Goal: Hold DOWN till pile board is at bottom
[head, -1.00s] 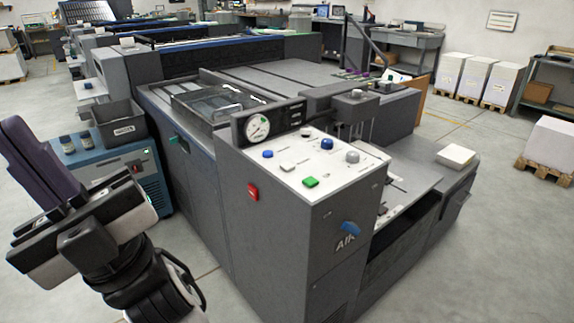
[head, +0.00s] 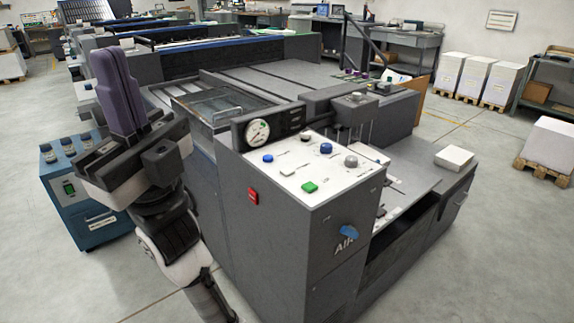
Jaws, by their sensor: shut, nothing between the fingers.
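My gripper (head: 110,58) is at the left, its purple fingers closed together and pointing up. It is left of the machine's control panel (head: 290,178) and apart from it. The sloped white panel carries a green button (head: 309,187), a blue button (head: 267,158), a blue knob (head: 326,148) and a grey knob (head: 351,160). The labels are too small to read, so I cannot tell which control is DOWN. A flat grey surface (head: 425,182) lies right of the panel. I cannot tell whether it is the pile board.
A round gauge (head: 257,132) stands behind the panel. A red switch (head: 253,197) and a blue lever (head: 349,232) are on the cabinet's sides. A blue unit (head: 75,195) stands behind my arm. White stacks on pallets (head: 502,82) stand at back right. Front floor is clear.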

